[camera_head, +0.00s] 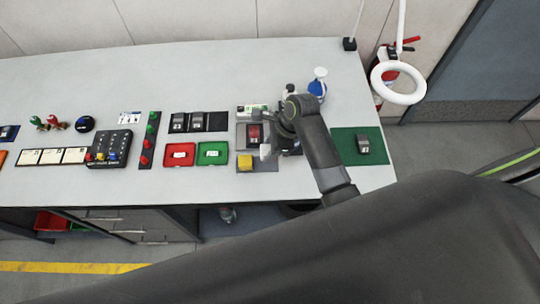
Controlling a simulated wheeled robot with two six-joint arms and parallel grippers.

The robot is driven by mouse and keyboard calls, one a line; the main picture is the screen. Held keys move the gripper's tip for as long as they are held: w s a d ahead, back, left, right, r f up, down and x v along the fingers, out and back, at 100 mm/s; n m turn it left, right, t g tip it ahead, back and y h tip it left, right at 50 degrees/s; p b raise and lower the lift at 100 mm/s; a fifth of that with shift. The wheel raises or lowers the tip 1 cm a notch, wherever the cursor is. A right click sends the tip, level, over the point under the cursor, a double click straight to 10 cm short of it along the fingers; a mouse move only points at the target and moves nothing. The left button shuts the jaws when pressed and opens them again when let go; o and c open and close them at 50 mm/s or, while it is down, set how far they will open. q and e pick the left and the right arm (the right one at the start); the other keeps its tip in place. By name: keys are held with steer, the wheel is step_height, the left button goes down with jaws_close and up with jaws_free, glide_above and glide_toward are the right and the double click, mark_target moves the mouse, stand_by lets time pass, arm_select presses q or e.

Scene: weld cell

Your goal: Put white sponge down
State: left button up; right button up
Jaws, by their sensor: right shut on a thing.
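My right gripper (272,148) hangs over the right part of the workbench, beside a grey mat (260,168). It is shut on the white sponge (265,152), of which only a small pale part shows at the fingertips. The arm and wrist hide the rest. Whether the sponge touches the surface below cannot be told. My left gripper is not in view.
A red tray (180,163) and a green tray (212,162) stand left of the mat. A blue-and-white bottle (318,85) is behind the gripper. A green mat (345,136) with a dark device (363,144) lies right. The bench's front strip (190,187) is clear.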

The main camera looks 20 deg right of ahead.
steer(key=shift+f, duration=0.85)
step_height(320, 180, down, 4)
steer(key=shift+r+p, duration=0.15)
steer(key=shift+p, duration=0.25)
steer(key=shift+f, duration=0.25)
steer(key=o, duration=0.9)
steer(key=shift+f, duration=0.1)
steer(key=b+v, duration=0.2)
steer(key=v, duration=1)
